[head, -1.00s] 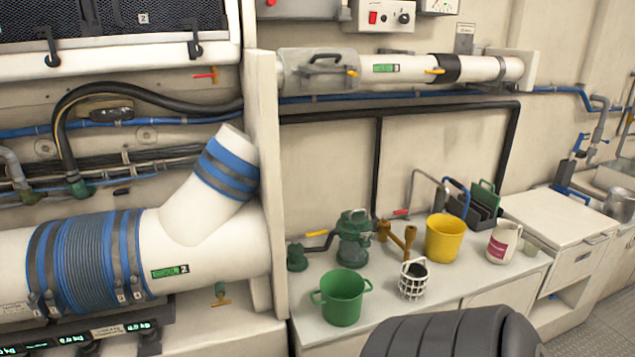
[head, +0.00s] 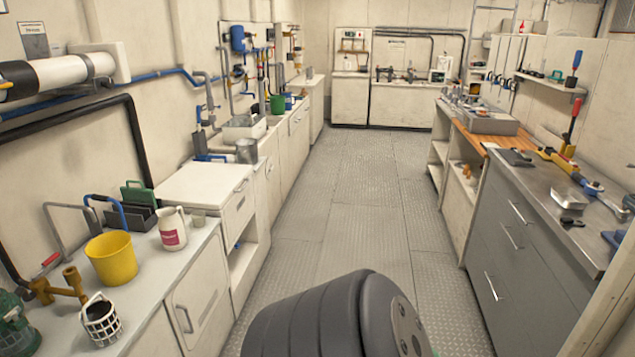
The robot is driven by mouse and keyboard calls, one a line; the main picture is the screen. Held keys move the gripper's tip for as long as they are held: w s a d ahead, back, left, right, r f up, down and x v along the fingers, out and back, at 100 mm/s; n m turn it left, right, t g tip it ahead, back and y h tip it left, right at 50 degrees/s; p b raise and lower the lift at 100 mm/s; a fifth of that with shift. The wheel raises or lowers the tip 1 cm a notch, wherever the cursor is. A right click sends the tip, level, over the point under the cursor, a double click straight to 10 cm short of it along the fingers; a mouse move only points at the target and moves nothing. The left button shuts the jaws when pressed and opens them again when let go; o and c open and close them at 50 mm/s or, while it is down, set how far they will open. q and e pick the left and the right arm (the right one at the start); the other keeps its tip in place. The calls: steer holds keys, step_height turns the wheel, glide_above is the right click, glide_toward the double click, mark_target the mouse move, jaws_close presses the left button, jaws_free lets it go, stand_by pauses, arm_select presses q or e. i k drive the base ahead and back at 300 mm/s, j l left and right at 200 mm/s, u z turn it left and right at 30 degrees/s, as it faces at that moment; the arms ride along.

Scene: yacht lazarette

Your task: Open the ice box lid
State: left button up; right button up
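A white box-like unit with a flat top (head: 203,184) stands in the left-hand counter row, just past the white jug. It looks like the ice box, though no label on it is readable. Its top lies flat and looks closed. A small dark fitting shows on its front face, which looks toward the aisle. Neither of my grippers is in view. A dark ribbed part of my own body fills the bottom middle of the head view.
A yellow bucket (head: 112,258), a white jug (head: 173,229) and a white basket (head: 101,320) stand on the near left counter. The plated floor aisle (head: 335,190) is clear. A steel workbench (head: 560,205) with tools lines the right.

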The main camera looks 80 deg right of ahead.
mark_target(197, 185)
steer(key=z, duration=2)
steer(key=i+l+z, duration=0.1)
steer(key=i+l+u, duration=0.1)
steer(key=i+l, duration=0.3)
steer(key=i+l+u, duration=0.15)
steer(key=i+l, duration=0.2)
steer(key=l, duration=0.15)
steer(key=i+l+u, duration=0.1)
steer(key=i+l, duration=0.25)
steer(key=l, duration=0.15)
steer(key=i+l+u, duration=0.15)
steer(key=i+l, duration=0.15)
steer(key=l, duration=0.25)
steer(key=i+l+u, duration=0.1)
steer(key=i+l, duration=0.2)
steer(key=l, duration=0.25)
steer(key=i+l+u, duration=0.15)
steer(key=l, duration=0.45)
steer(key=i+l+u, duration=0.1)
steer(key=i+l, duration=0.25)
steer(key=l, duration=0.25)
steer(key=i+l+u, duration=0.15)
steer(key=l, duration=0.5)
steer(key=i, duration=0.1)
